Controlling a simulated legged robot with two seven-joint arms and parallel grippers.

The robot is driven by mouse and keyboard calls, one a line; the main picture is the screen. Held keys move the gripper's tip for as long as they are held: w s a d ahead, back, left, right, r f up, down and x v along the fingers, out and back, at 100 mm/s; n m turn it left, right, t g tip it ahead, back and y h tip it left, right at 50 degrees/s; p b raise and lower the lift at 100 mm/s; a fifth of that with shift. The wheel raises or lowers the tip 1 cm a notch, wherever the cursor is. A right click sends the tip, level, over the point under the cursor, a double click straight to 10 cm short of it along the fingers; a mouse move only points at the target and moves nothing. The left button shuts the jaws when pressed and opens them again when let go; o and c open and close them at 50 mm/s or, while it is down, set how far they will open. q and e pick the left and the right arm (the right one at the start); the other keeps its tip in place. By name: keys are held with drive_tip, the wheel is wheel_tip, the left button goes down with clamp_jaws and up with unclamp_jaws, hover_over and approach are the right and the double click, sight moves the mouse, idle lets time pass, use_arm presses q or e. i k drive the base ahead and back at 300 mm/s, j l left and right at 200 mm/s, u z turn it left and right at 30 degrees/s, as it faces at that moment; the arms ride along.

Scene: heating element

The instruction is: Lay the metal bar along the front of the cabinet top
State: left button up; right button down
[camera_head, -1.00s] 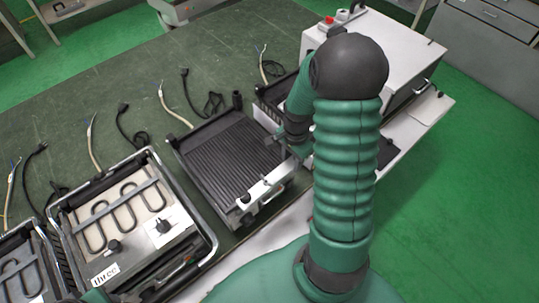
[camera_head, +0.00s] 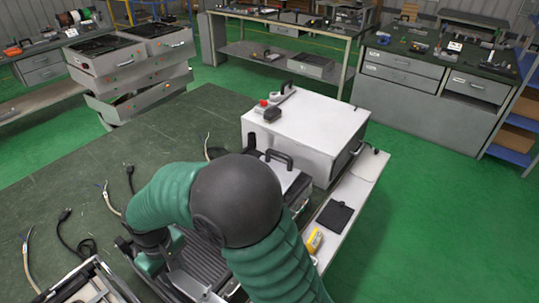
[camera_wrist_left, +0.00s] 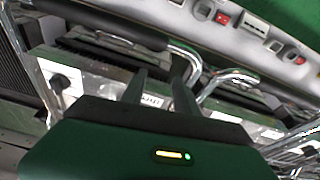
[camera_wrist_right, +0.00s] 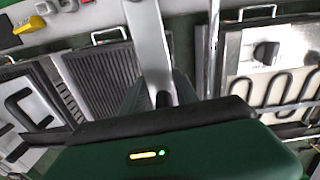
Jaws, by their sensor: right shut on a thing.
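A flat silver metal bar (camera_wrist_right: 148,40) is held between the fingers of my right gripper (camera_wrist_right: 160,95) in the right wrist view. In the head view my right gripper (camera_head: 152,258) is at the lower left over the ribbed grill (camera_head: 205,258); a pale strip below it (camera_head: 190,283) looks like the bar, partly hidden by my arm.
A red button and dark block (camera_head: 270,108) sit on the cabinet top's left edge. A black pad (camera_head: 335,215) and yellow device (camera_head: 314,240) lie on the white ledge. Loose cables (camera_head: 108,200) lie on the green table. A heating-element unit (camera_wrist_right: 275,75) is beside the bar.

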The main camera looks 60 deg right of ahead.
sight(335, 124)
drive_tip(key=k+l, duration=0.1)
drive_tip(key=l, duration=2.15)
drive_tip(key=k+l, duration=0.15)
drive_tip(key=l, duration=1)
drive_tip(key=k+l, duration=0.1)
drive_tip(key=l, duration=1)
